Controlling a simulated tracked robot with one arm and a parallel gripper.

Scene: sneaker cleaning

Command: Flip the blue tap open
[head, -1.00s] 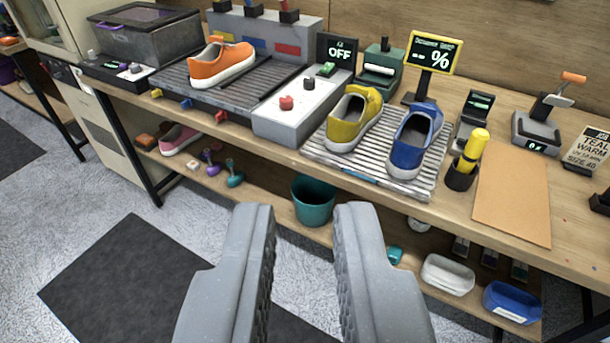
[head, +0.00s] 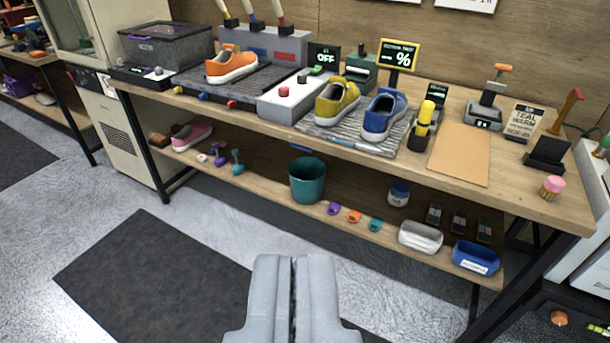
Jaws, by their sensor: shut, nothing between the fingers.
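A small blue tap-like knob (head: 204,97) sticks out at the front edge of the bench, below the dark ribbed tray (head: 262,82). A yellow knob (head: 178,90) is to its left and a red knob (head: 231,104) to its right. The knob's open or shut state is too small to tell. My gripper (head: 293,262) is shut and empty, low in front of the bench and well apart from the knobs.
An orange sneaker (head: 232,65) rests on the tray. A yellow shoe (head: 337,101) and a blue shoe (head: 384,113) stand on a ribbed mat. A teal bucket (head: 307,180) is on the lower shelf. The floor in front is clear, with a dark mat (head: 150,285).

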